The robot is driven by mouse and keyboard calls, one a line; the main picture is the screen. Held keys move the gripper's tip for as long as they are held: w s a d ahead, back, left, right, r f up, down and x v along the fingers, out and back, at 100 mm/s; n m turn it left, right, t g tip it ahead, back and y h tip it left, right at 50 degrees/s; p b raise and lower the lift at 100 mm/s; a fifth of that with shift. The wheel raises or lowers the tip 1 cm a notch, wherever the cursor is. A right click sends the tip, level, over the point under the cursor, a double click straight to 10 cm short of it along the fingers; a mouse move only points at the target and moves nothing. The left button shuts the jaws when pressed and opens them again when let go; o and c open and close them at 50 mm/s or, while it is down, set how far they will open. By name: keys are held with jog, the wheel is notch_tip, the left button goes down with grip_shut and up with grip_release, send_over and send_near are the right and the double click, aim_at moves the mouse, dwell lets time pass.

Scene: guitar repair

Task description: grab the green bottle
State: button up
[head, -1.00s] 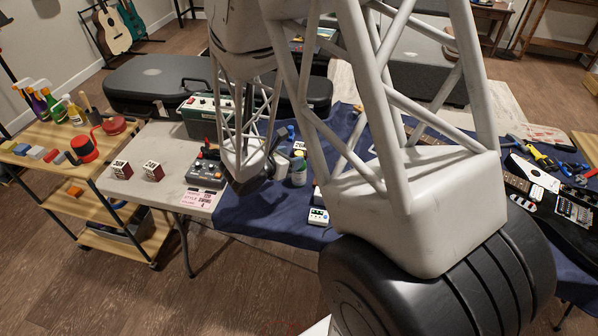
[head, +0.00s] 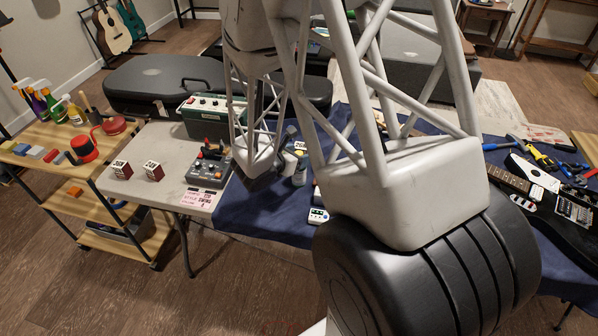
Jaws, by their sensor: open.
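A small bottle with a green label (head: 299,175) stands upright on the blue cloth (head: 262,220) near the middle of the table. My arm's links cover part of it. My gripper (head: 268,179) is low over the cloth, just left of the bottle. It is small and dark here, and its fingertips are mostly hidden by my own arm. It is open, and nothing is seen held in it. I cannot tell whether it touches the bottle. A green spray bottle (head: 54,107) also stands on the wooden cart at the left.
A grey pedal box (head: 208,170) sits left of my gripper. A white device (head: 318,215) lies in front of the bottle. A green amplifier box (head: 205,117) stands behind. Two small red-and-white boxes (head: 153,171) are further left. Tools and a dark guitar (head: 562,214) lie at right.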

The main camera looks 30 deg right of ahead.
jog(key=shift+x, duration=1.35)
grip_shut()
